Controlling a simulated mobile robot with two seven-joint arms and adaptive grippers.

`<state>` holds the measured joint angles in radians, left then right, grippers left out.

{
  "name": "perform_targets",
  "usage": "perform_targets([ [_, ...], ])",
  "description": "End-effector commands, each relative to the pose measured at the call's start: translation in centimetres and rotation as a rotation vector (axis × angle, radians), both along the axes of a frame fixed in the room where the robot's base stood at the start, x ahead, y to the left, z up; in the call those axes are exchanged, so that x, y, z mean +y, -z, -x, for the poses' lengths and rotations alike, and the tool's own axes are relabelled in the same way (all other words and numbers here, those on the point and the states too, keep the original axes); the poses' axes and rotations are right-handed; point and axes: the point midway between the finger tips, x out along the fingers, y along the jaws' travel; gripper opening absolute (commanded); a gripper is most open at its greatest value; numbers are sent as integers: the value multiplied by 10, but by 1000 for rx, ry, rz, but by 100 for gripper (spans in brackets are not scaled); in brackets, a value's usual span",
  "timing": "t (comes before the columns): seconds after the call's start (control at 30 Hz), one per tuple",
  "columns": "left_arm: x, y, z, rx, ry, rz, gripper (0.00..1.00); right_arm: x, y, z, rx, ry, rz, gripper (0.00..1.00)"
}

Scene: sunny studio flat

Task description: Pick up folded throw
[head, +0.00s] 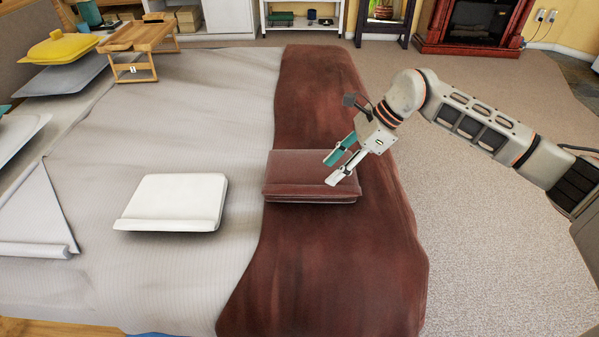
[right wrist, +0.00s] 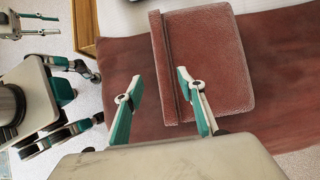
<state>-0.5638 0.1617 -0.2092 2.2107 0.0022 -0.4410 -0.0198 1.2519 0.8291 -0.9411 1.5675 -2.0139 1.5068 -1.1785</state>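The folded throw (head: 305,168) is a reddish-brown, flat folded square on the dark red blanket across the bed. It also shows in the right wrist view (right wrist: 212,62), with a thick fold along its left edge. My right gripper (head: 332,171) is over the throw's right part in the head view. In the right wrist view its two teal-and-white fingers (right wrist: 160,92) are spread apart with nothing between them, and the throw lies beyond them. My left gripper (right wrist: 40,24) shows only at the upper left of the right wrist view, fingers apart and empty.
The dark red blanket (head: 310,270) lies over the pale bed cover (head: 230,100). A white folded item (head: 172,200) lies left of the throw. A wooden bed tray (head: 140,38) and a yellow dish-like item (head: 58,47) are at the far left. Carpet (head: 480,230) is clear at right.

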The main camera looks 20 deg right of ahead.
Motion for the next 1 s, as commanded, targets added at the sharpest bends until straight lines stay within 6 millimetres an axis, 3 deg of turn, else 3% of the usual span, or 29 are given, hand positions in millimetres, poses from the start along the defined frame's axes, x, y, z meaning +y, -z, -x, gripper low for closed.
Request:
perform_targets([
  [0.13, 0, -1, -3, -5, 0, 1, 28, -5, 6, -4, -3, -3, 28, 39],
  [0.47, -2, 2, 0, 0, 1, 7, 28, 12, 30, -7, -3, -2, 24, 39],
  [0.73, -4, 8, 4, 11, 3, 12, 28, 35, 61, -12, 0, -1, 23, 39],
  [1.0, -5, -1, -2, -7, 5, 14, 28, 37, 61, -14, -6, 1, 24, 39],
])
